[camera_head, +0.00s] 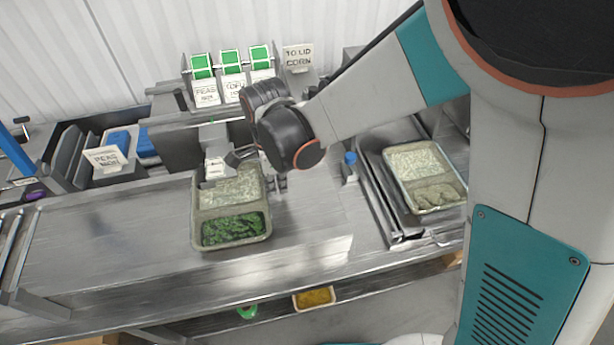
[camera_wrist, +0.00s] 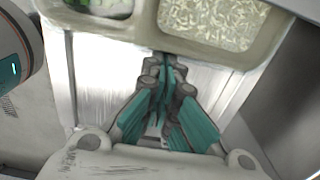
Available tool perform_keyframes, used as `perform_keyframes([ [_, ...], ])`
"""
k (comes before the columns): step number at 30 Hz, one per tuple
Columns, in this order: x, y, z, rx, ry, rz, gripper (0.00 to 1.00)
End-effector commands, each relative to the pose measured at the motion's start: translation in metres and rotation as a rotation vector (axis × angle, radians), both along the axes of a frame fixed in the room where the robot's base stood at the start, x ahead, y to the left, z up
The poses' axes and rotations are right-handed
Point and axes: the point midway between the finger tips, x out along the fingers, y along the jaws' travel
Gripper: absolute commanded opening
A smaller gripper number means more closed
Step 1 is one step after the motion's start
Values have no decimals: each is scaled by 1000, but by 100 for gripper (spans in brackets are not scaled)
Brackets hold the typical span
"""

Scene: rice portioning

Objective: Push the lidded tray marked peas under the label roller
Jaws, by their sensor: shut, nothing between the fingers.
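A tray (camera_head: 230,245) with rice in one compartment and dark green filling in the other lies on the steel bench. I cannot make out a lid or a marking on it. Its far end lies by a grey fixture (camera_head: 213,135) with a small white tag, which may be the label roller; my arm partly hides this area. My gripper (camera_head: 277,183) is low at the tray's right side. In the wrist view my gripper (camera_wrist: 164,62) is shut and empty, its tips at the near wall of the tray (camera_wrist: 195,44). I cannot tell whether they touch.
A second tray (camera_head: 425,208), with pale filling, sits on the right-hand rack. A PEAS sign (camera_head: 104,158) stands by blue items at left. The bench left of the tray (camera_head: 110,235) is clear.

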Motion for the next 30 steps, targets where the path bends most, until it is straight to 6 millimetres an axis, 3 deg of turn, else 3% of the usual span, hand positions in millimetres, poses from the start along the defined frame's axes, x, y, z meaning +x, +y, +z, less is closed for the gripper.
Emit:
perform_keyframes([
  [1, -5, 16, -2, 1, 0, 8, 0],
  [21, -60, 206, -1, 1, 0, 6, 0],
  [25, -68, 235, 0, 1, 0, 4, 0],
  [30, -73, 252, 0, 1, 0, 1, 0],
])
